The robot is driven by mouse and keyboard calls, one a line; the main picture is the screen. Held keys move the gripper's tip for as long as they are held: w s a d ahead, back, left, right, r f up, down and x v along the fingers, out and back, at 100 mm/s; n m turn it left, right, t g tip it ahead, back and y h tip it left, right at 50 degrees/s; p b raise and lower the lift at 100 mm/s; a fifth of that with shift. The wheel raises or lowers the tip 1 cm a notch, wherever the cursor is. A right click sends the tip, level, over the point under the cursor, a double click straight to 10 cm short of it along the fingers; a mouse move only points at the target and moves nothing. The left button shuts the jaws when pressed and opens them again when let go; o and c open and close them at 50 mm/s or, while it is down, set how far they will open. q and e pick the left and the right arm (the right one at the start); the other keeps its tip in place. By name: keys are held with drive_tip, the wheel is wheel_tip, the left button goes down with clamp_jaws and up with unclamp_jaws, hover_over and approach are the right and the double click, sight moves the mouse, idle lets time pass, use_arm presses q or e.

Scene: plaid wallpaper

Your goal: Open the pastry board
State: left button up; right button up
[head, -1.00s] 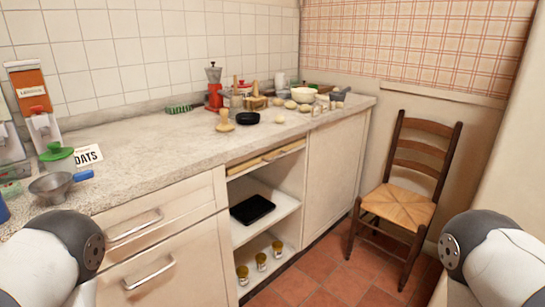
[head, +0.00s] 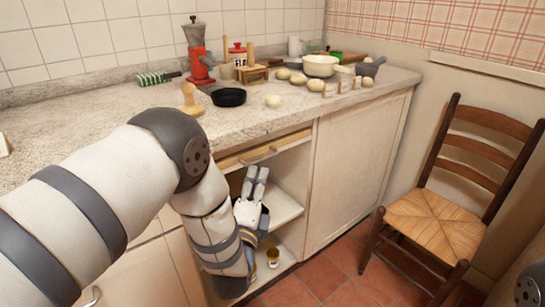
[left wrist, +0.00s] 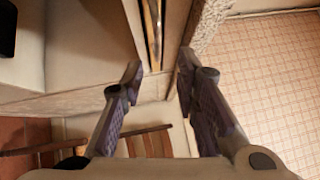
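The pastry board (head: 285,143) is a thin wooden panel in the slot just under the countertop, above the open shelf. Its front edge looks nearly flush with the cabinet. My left gripper (head: 258,176) is in front of the shelf opening, just below the board, with its fingers pointing up toward it. In the left wrist view the gripper (left wrist: 159,70) is open and empty, and the board's edge (left wrist: 151,28) shows beyond the gap between the fingertips. I see no clear contact. My right gripper is out of view.
The counter (head: 90,130) holds a black dish (head: 228,97), a red grinder (head: 197,62), a white pot (head: 320,66) and several dough balls. Yellow-topped jars (head: 272,258) stand on the lower shelf. A wooden chair (head: 440,220) stands at right, with tiled floor free before it.

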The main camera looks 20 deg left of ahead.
sight(263, 158)
use_arm(q)
drive_tip(key=w, duration=0.5)
drive_tip(key=w+a+b, duration=0.1)
drive_tip(key=w, duration=0.2)
drive_tip(key=shift+w+r, duration=0.25)
drive_tip(key=shift+r, duration=0.1)
drive_tip(key=shift+w+r, duration=0.15)
drive_tip(key=shift+w, duration=0.15)
clamp_jaws()
